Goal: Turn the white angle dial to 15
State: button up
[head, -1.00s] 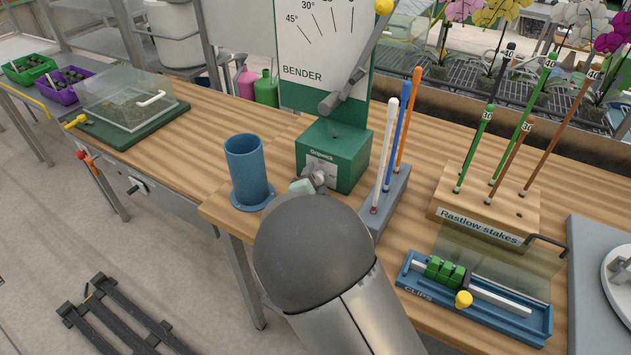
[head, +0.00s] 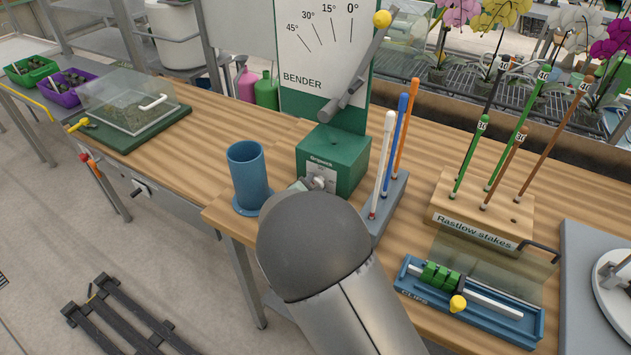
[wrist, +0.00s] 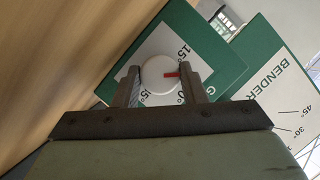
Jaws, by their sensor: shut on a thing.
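The white angle dial (wrist: 158,75) with a red pointer mark is on the face of the green bender box (head: 334,160). In the wrist view the dial sits between the two fingers of my gripper (wrist: 158,84), which is shut on it. The red mark points to the right, toward the right finger. Printed numbers show around the dial: a 15 above right, a label ending in 5° below left and one ending in 0° below right. The fingers hide parts of the scale. In the head view my arm mostly hides the gripper and dial.
A lever with a yellow knob (head: 381,18) stands before the bender's scale board (head: 318,60). A blue cup (head: 248,172) is close left of the box. A grey rack (head: 390,200) with white, blue and orange rods is close right. A blue clip tray (head: 470,325) lies farther right.

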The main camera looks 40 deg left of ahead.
jog(key=n+h+p, duration=0.1)
jog(key=p, duration=0.2)
jog(key=n+h+p, duration=0.1)
jog(key=n+p, duration=0.1)
jog(key=p, duration=0.1)
jog(key=shift+a+r, duration=0.1)
jog(key=shift+r, duration=0.25)
jog(key=n+h+p, duration=0.1)
jog(key=p, duration=0.1)
jog(key=n+h+p, duration=0.1)
jog(key=shift+a+f+n+p, duration=0.1)
jog(key=shift+f+n+p, duration=0.2)
jog(key=shift+n+p, duration=0.1)
jog(key=o, duration=1)
jog(key=shift+s, duration=0.15)
jog(key=b+v, duration=0.1)
jog(key=v, duration=0.4)
jog(key=b+v, duration=0.1)
jog(key=v, duration=0.5)
jog(key=b+v, duration=0.1)
jog(key=v, duration=0.5)
jog(key=shift+a+r, duration=0.1)
jog(key=shift+r, duration=0.25)
